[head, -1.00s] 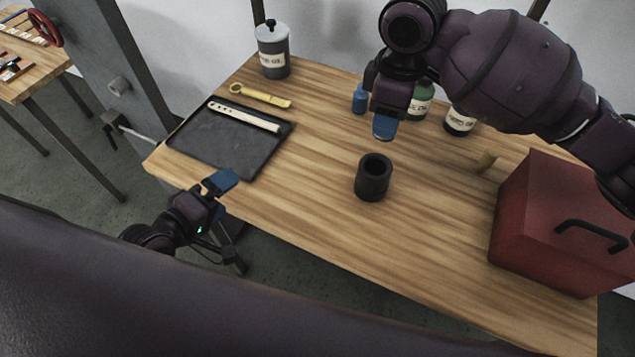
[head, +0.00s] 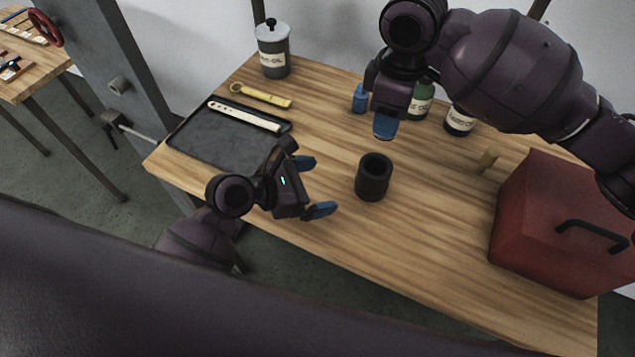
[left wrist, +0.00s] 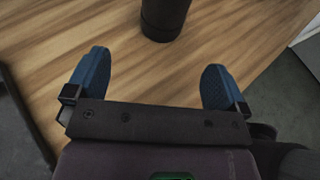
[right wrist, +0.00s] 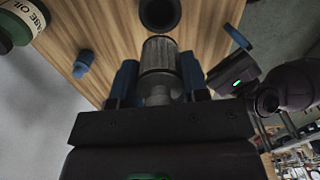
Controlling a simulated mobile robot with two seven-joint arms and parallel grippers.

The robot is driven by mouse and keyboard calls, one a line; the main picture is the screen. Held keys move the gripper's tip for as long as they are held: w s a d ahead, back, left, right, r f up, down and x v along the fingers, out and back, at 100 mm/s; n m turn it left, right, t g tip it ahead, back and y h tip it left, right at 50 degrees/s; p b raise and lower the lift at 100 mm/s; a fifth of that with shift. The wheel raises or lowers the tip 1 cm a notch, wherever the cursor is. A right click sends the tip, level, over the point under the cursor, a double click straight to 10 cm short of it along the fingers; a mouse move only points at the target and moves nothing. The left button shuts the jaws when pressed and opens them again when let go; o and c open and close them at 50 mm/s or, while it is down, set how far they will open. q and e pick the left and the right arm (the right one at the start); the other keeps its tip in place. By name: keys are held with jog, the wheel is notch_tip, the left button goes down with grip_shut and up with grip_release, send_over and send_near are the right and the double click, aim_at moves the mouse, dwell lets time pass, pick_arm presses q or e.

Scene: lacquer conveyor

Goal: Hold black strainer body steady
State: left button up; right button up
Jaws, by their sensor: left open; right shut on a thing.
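The black strainer body (head: 374,181), an open-topped cylinder, stands upright on the table. Its lower part shows at the top of the left wrist view (left wrist: 163,18), and its dark round opening shows in the right wrist view (right wrist: 160,12). My left gripper (head: 315,187) is open and empty, just left of the body, its blue fingers (left wrist: 156,66) spread toward it without touching. My right gripper (head: 385,128) is above and behind the body. It is shut on a grey mesh strainer element (right wrist: 160,57), which the head view hides behind the fingers.
A black tray (head: 205,146) with a pale strip (head: 243,116) lies at left, a yellow tool (head: 262,96) behind it. A grey canister (head: 273,52), a small blue item (head: 360,99) and bottles (head: 459,120) stand at the back. A red box (head: 555,225) is at right. The front middle is clear.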

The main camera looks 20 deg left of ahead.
aim_at(359, 183)
pick_arm(q)
jog(key=shift+w+d, duration=0.15)
jog(key=shift+d, duration=0.25)
jog(key=x, duration=1.1)
jog(key=shift+w+d+f, duration=0.1)
jog(key=shift+d+f, duration=0.05)
jog(key=shift+d, duration=0.15)
jog(key=c, duration=1.1)
pick_arm(e)
jog(key=shift+w+d+r, duration=0.1)
jog(key=shift+r, duration=0.05)
jog(key=shift+d+f, duration=0.2)
jog(key=shift+f, duration=0.1)
jog(key=m, duration=0.1)
jog(key=f+m, duration=0.1)
jog(key=m, duration=0.1)
jog(key=shift+d+f, duration=0.1)
jog(key=shift+f, duration=0.2)
jog(key=m, duration=0.1)
jog(key=f+m, duration=0.1)
jog(key=m, duration=0.1)
jog(key=shift+a+m, duration=0.2)
jog(key=shift+m, duration=0.1)
jog(key=shift+a+m, duration=0.2)
jog(key=shift+m, duration=0.7)
